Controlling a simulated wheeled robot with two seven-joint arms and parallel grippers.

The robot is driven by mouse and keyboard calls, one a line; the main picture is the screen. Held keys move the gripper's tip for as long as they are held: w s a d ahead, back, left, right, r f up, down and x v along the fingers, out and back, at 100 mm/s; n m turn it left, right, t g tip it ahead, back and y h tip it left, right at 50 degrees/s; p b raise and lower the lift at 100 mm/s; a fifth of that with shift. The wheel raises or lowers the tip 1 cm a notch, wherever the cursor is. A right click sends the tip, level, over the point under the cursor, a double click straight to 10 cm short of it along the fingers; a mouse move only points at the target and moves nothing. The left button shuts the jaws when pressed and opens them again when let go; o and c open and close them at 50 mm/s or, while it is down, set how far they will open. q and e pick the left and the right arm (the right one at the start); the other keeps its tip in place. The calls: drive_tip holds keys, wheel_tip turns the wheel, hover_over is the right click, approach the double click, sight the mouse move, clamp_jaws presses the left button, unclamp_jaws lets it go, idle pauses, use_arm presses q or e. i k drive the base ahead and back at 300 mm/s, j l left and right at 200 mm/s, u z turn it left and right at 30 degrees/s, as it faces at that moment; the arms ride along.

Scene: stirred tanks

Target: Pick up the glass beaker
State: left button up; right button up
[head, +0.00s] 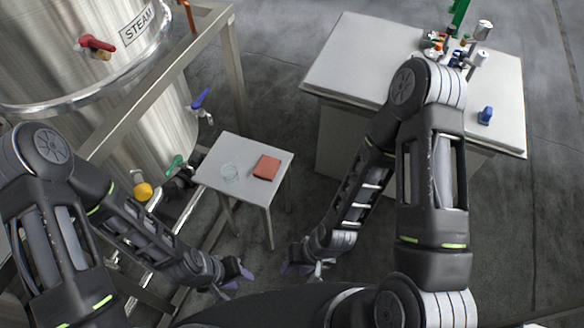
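The glass beaker (230,173) is clear and small. It stands on the left part of a small light-grey table (246,150), left of a red-brown flat block (266,167). My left gripper (240,272) is in front of the table, below its top in the picture and apart from the beaker. My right gripper (300,268) is to the right of the left one, also in front of the table and away from the beaker. Both are small and dark here, and I cannot tell how far their fingers are apart. I see nothing held in either one.
A large steel tank (150,90) marked STEAM stands at left in a metal frame (232,70), with red, blue, green and yellow valve handles. A larger white-topped bench (350,65) at right holds taps and a blue item (486,115). Grey floor lies between.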

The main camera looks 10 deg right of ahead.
sight(228, 169)
drive_tip(key=z, duration=1.2)
drive_tip(key=j, duration=0.4)
drive_tip(key=k+j, duration=0.15)
drive_tip(key=j, duration=0.2)
drive_tip(key=i, duration=0.5)
